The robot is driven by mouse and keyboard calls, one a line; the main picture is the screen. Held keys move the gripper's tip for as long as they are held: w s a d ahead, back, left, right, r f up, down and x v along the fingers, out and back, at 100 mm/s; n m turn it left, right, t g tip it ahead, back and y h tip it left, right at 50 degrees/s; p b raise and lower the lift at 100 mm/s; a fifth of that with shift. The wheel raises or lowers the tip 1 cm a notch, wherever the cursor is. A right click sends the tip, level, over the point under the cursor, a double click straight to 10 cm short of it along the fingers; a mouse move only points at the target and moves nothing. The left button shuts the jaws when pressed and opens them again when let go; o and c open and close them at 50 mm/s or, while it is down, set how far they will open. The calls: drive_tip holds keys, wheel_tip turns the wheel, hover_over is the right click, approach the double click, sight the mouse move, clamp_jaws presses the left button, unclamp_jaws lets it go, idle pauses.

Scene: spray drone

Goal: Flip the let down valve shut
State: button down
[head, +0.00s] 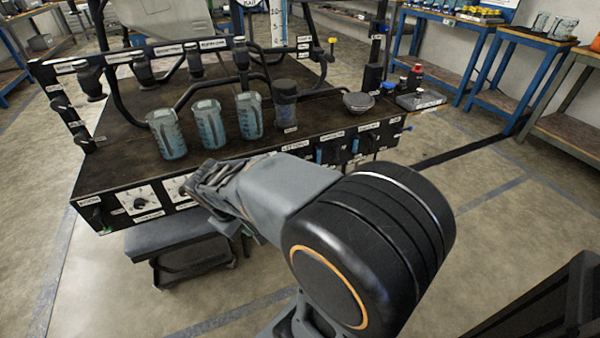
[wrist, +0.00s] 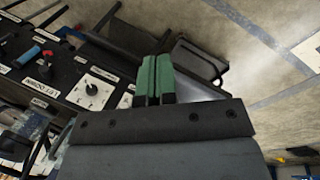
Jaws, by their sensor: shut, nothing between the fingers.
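The dark bench's front panel (head: 105,195) carries labels, white dial plates and small levers. A label (head: 295,146) just above my forearm in the head view seems to read "let down"; a similar label (wrist: 42,97) shows at the left in the wrist view. A blue lever (wrist: 28,54) stands on the panel at the upper left there. Blue levers also show right of that label in the head view (head: 319,153). I cannot tell which lever is the let down valve. My gripper (wrist: 156,78) is shut and empty, by the panel's dials.
A white dial plate (wrist: 91,91) is left of my fingers in the wrist view. Several blue-tinted beakers (head: 167,134) stand on the bench top, with a dark jar (head: 285,104) to their right. A grey stool (head: 180,235) stands below the panel. The floor in front is clear.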

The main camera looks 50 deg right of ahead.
sight(304, 160)
drive_tip(key=w+d+f+n+h, duration=0.7)
drive_tip(key=d, duration=0.3)
drive_tip(key=w+d+f+n+g+h+p, duration=0.1)
drive_tip(key=w+d+f+n+h, duration=0.6)
drive_tip(key=d, duration=0.3)
drive_tip(key=shift+w+f+n+h, duration=0.2)
drive_tip(key=shift+w+n+h, duration=0.4)
drive_tip(key=shift+w+h, duration=0.15)
drive_tip(key=shift+d, duration=0.1)
drive_tip(key=s+d+b, duration=0.1)
drive_tip(key=d+b, duration=0.2)
drive_tip(key=d, duration=1)
drive_tip(key=shift+d+r, duration=0.2)
drive_tip(key=shift+d, duration=0.15)
